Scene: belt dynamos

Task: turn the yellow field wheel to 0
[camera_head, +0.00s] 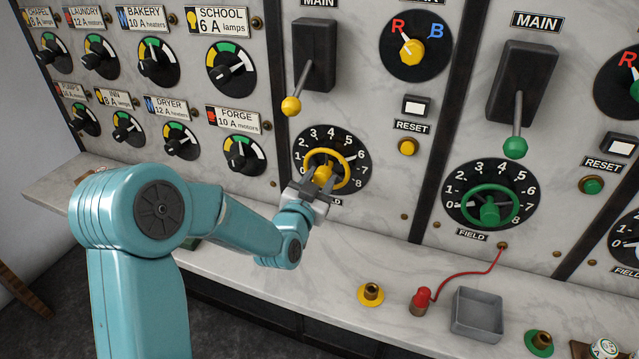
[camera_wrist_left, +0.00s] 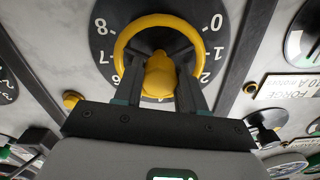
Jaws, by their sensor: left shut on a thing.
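The yellow field wheel (camera_head: 342,155) sits on a black dial (camera_head: 309,145) numbered 0 to 8, with 0 at the left and 8 at the right in the head view. My left gripper (camera_head: 324,181) reaches it from below and is shut on it. In the left wrist view the dial is upside down. There the gripper's two fingers (camera_wrist_left: 161,88) lie inside the yellow rim (camera_wrist_left: 158,20), on either side of the yellow hub (camera_wrist_left: 159,74). The fingers and hub cover much of the wheel, and I cannot tell which number it points at. My right gripper is not in view.
A yellow-knobbed main lever (camera_head: 314,55) is above the wheel, and a yellow reset button (camera_head: 408,147) is to its right. A green field wheel (camera_head: 490,213) is on the neighbouring panel. The ledge below holds a yellow socket (camera_head: 371,294), a red plug (camera_head: 421,300) and a grey tray (camera_head: 478,314).

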